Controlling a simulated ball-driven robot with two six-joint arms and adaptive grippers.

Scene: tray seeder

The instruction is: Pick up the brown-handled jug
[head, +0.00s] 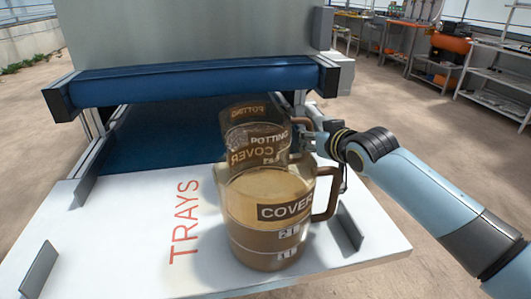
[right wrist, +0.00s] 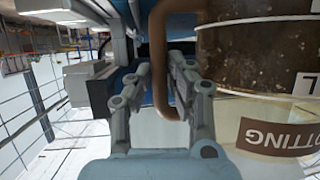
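Two clear jugs stand one behind the other on the white board. The rear jug (head: 252,112) is labelled POTTING and has a brown handle (head: 299,108); the front jug hides its lower part. In the right wrist view the brown handle (right wrist: 160,60) passes between my right gripper's fingers, beside the jug wall with dark soil (right wrist: 245,60). My left gripper is not in view.
The white board (head: 120,235) is marked TRAYS and has short metal guides (head: 38,270). Behind it is a grey machine (head: 190,35) with a blue roller (head: 190,85) above a dark blue belt. The front jug stands close before the rear one. The board's left side is clear.

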